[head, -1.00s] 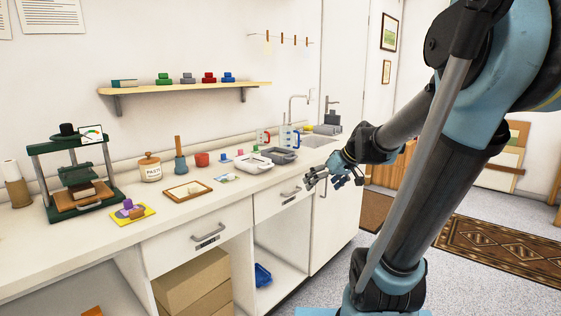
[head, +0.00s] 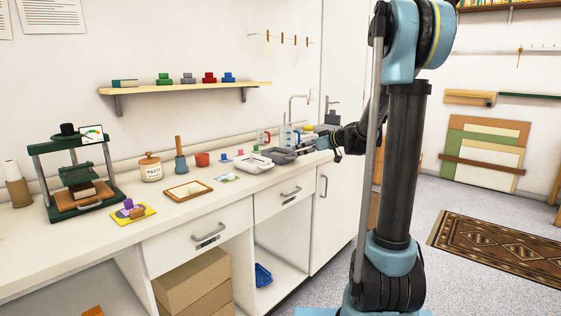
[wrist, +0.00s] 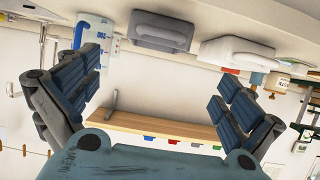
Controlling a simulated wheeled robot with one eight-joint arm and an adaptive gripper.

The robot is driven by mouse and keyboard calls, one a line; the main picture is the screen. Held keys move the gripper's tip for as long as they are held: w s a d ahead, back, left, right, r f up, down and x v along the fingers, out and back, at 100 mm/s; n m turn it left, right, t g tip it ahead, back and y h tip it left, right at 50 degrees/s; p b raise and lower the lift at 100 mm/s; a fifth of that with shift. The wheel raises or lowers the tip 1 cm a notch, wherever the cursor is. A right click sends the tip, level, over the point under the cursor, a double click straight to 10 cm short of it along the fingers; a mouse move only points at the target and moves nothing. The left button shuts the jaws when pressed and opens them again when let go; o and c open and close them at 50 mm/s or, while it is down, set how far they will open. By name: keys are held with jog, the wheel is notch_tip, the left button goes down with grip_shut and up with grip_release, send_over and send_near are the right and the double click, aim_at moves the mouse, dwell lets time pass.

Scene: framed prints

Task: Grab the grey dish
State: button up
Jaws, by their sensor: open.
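The grey dish (head: 279,156) is a dark grey shallow tray on the counter, beside a paler white-grey dish (head: 253,163). My gripper (head: 325,143) is at the counter's right end, to the right of the grey dish and apart from it. In the wrist view, which is upside down, my gripper (wrist: 160,92) is open with nothing between its fingers. The grey dish (wrist: 163,32) shows there beyond the fingertips, near the top. The white-grey dish (wrist: 236,51) is to its right.
A clear jug with blue markings (head: 287,136) and one with red (head: 263,137) stand behind the dishes. The sink (head: 312,141) and tap (head: 292,108) are near my gripper. A wall shelf (head: 185,88) hangs above. A framed piece (head: 187,190) lies further left.

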aim_at(287, 162)
jog(key=x, duration=1)
jog(key=shift+w+a+f, duration=0.2)
jog(key=shift+a+f, duration=0.05)
jog(key=shift+a, duration=0.05)
jog(key=shift+w+x, duration=0.2)
jog(key=shift+x, duration=2.45)
jog(key=shift+d+r, duration=0.1)
jog(key=c, duration=1.2)
